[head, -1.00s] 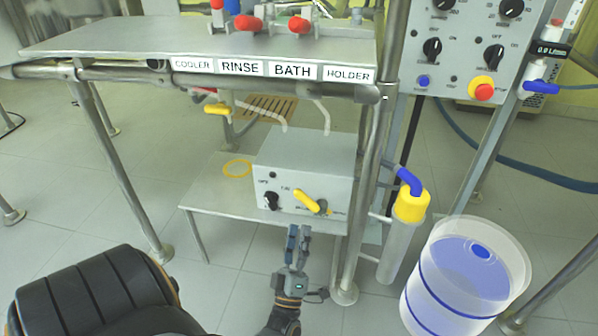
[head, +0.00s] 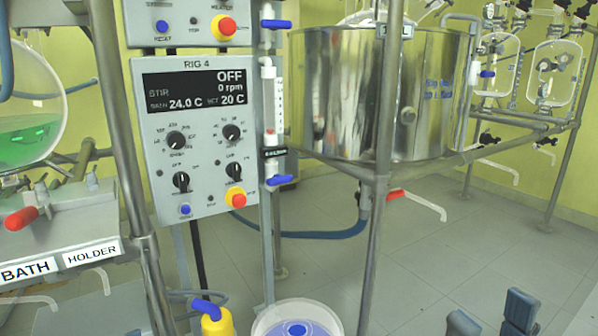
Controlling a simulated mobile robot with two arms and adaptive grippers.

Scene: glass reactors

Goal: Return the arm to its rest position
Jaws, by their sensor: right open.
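My right gripper (head: 492,314) shows at the bottom right edge of the head view. Only its two dark fingertips are in the picture, with a clear gap between them. It is open and holds nothing. It is in front of the tiled floor and apart from the equipment. The rest of my right arm is below the picture and hidden. My left gripper is not in view.
The RIG 4 control panel (head: 207,150) stands at left centre. A steel vessel (head: 345,95) sits on a pipe frame behind it. A bucket (head: 297,318) and a yellow-capped cylinder (head: 217,322) are at the bottom. Open floor (head: 440,240) lies at right.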

